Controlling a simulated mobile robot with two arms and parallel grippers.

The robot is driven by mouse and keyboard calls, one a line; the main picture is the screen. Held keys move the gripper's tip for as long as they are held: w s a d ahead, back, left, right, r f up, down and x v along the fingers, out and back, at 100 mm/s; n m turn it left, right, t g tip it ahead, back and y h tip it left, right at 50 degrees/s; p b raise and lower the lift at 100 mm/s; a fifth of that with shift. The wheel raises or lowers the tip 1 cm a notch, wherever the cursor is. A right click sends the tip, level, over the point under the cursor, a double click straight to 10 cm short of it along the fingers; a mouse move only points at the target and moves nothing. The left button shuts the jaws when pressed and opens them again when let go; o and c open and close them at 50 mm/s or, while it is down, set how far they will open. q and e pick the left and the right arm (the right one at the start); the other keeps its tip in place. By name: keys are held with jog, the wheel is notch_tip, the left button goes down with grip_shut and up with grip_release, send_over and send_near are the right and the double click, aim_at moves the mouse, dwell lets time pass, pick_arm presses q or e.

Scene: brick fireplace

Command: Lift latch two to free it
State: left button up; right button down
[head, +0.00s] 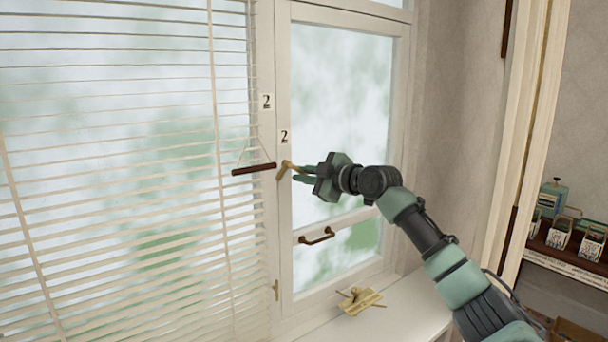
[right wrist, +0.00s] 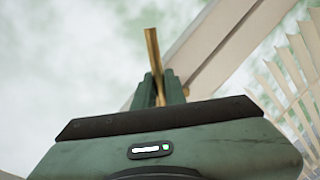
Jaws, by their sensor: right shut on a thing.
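Latch two is a small brass lever (head: 286,167) on the window frame, below a "2" label (head: 284,136). My right gripper (head: 298,172) comes in from the right and is shut on the lever. In the right wrist view the brass lever (right wrist: 153,55) stands up from between the green fingers (right wrist: 160,88). The fingers hide part of the latch in both views. My left gripper is not in view.
A dark wooden bar (head: 254,169) hangs on a cord just left of the latch, before the blinds (head: 120,190). A bronze handle (head: 316,236) is on the lower sash. A shelf with small boxes (head: 560,234) is at right.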

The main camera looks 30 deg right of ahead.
jog(key=n+p, duration=0.1)
jog(key=r+n+h+p, duration=0.1)
jog(key=n+p, duration=0.1)
jog(key=shift+d+r+n, duration=0.3)
jog(key=shift+r+n+h+p, duration=0.25)
jog(key=shift+n+h+p, duration=0.25)
jog(key=shift+n+p, duration=0.6)
jog(key=shift+d, duration=0.1)
jog(key=c, duration=1.5)
grip_release()
